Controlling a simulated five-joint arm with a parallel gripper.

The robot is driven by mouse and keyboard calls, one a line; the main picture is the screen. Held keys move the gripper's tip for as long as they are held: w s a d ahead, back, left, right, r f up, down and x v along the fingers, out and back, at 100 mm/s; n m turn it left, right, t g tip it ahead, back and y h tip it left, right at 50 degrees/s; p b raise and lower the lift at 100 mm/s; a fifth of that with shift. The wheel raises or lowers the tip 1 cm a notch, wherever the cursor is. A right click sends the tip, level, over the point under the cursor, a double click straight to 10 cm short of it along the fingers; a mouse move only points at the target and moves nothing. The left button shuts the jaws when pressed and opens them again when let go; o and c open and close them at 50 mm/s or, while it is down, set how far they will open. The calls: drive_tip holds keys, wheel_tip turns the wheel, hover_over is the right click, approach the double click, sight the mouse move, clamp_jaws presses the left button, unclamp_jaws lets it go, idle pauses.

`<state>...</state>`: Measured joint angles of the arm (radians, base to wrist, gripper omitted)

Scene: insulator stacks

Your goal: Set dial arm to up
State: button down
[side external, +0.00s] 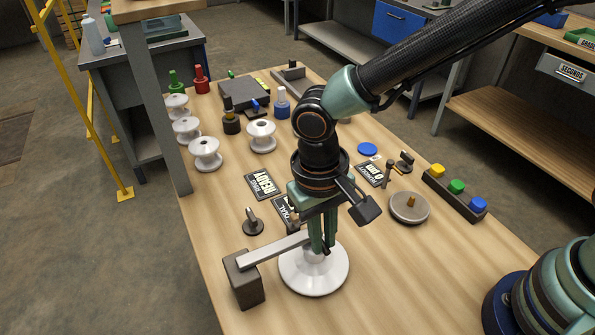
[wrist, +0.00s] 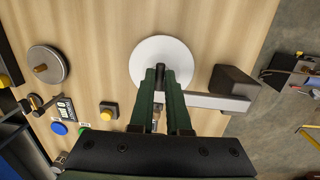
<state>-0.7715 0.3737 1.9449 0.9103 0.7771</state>
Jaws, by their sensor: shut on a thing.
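A white round dial disc (side external: 300,283) lies on the table in the side view, beside a dark label (side external: 284,208) that seems to read DIAL and is partly hidden. The disc also shows at the top of the wrist view (wrist: 150,52). My gripper (side external: 322,243) points down over the disc with its fingers closed.
A light grey bar (side external: 268,249) on a dark block (side external: 245,284) reaches close to my fingers. A dark knob (side external: 253,222) stands at left. White spools (side external: 205,153), a round grey disc (side external: 409,208) and a strip of coloured buttons (side external: 455,192) stand around.

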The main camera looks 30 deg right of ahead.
drive_tip(key=a+r, duration=0.4)
drive_tip(key=a, duration=0.4)
drive_tip(key=a+r, duration=0.4)
drive_tip(key=a, duration=0.4)
drive_tip(key=shift+r, duration=0.3)
idle(0.4)
idle(0.4)
drive_tip(key=c, duration=0.9)
unclamp_jaws()
drive_tip(key=shift+d, duration=0.1)
drive_tip(key=r, duration=0.8)
drive_tip(key=a+r, duration=0.1)
drive_tip(key=r, duration=0.3)
drive_tip(key=shift+w, duration=0.25)
